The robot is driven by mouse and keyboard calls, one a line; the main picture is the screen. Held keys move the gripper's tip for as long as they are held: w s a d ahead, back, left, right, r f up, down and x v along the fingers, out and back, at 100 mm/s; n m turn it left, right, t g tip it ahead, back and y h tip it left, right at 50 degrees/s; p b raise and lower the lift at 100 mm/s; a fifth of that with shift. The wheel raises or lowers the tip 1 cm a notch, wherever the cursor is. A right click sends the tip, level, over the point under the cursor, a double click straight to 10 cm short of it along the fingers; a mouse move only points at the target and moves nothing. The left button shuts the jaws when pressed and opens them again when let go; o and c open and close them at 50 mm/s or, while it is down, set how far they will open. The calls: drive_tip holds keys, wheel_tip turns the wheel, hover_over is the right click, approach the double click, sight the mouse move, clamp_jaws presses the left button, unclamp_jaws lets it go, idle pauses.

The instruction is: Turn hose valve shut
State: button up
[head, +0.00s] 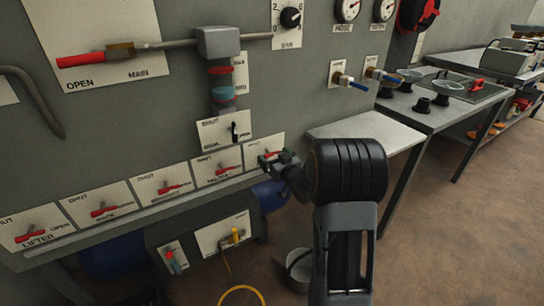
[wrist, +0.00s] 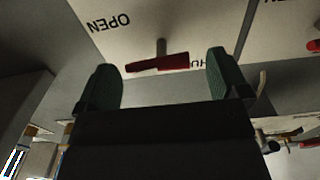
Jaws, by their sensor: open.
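In the head view my gripper (head: 272,160) is at the rightmost red-handled valve (head: 272,153) of the lower row on the grey wall panel. The gripper and wrist hide part of that valve's plate, so I cannot read its name. In the wrist view the red handle (wrist: 157,64) lies crosswise on its grey stem, between the two green-padded fingers of my open gripper (wrist: 160,75). A gap shows between the handle and each finger. OPEN is on the plate to the left and partly hidden SHUT lettering is to the right, upside down.
Several similar red-handled valves, one marked LIFTER (head: 37,235), run left along the panel. Above are the MAIN valve (head: 95,57) and two blue-handled taps (head: 352,83). A workbench (head: 375,130) stands right, a bucket (head: 299,264) below. Brown floor is free at right.

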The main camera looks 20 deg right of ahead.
drive_tip(key=shift+w+a, duration=0.1)
drive_tip(key=shift+w, duration=0.9)
drive_tip(key=c, duration=0.9)
